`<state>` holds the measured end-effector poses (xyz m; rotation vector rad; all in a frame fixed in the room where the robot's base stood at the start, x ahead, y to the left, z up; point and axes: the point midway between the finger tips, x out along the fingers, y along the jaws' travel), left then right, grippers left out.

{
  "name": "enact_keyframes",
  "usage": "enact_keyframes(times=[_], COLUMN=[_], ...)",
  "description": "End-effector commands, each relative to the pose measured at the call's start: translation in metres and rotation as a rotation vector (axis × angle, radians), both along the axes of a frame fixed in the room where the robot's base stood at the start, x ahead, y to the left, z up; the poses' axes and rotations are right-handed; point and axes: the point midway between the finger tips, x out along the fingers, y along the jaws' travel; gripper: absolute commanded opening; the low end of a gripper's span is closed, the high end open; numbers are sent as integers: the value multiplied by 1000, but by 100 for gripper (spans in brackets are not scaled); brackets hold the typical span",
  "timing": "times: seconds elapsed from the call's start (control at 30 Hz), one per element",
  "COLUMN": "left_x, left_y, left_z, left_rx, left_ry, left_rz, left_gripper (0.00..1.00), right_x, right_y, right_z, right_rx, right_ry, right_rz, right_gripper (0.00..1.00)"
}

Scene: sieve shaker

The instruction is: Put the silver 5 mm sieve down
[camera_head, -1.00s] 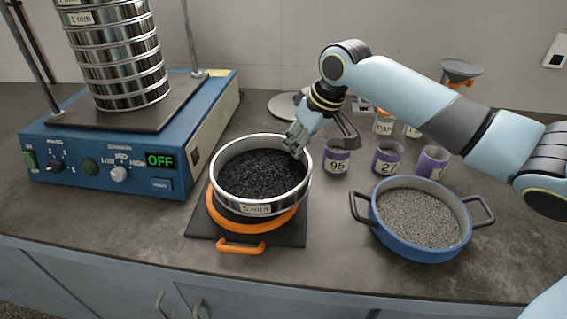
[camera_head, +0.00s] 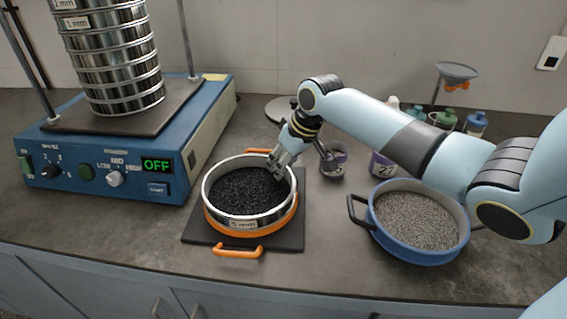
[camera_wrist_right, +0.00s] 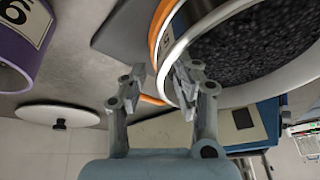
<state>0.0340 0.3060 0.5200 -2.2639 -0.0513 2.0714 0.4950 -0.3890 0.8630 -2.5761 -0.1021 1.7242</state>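The silver sieve (camera_head: 229,213), labelled what looks like 5 mm and full of dark granules, sits level in the top of an orange pot (camera_head: 269,231). It also shows in the right wrist view (camera_wrist_right: 168,68). My right gripper (camera_head: 280,168) is at the sieve's far right rim. In the right wrist view its fingers (camera_wrist_right: 158,90) stand apart, one inside over the granules and one outside the wall, with a visible gap between the outer finger and the wall. My left gripper is not in view.
The pot stands on a dark square board (camera_head: 290,238). A blue pot (camera_head: 410,250) of grey gravel is to the right. Purple numbered cups (camera_head: 334,163) stand behind. The blue shaker (camera_head: 110,185), reading OFF, bears a sieve stack (camera_head: 122,70) at left.

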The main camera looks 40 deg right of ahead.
Motion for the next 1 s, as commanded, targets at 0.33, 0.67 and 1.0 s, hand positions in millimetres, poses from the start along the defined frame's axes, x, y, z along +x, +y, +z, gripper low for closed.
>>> enact_keyframes(times=[0.33,0.67,1.0], left_x=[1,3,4], left_y=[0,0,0], left_z=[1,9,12], left_rx=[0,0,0], left_ry=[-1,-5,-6], left_rz=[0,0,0], left_gripper=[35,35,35], right_x=[-3,-29,-45], right_y=[-1,-7,-10], right_z=[8,72,110], right_rx=[-1,-6,-1], right_ry=[-2,-2,-1], right_rz=[-1,3,0], right_gripper=[30,30,30])
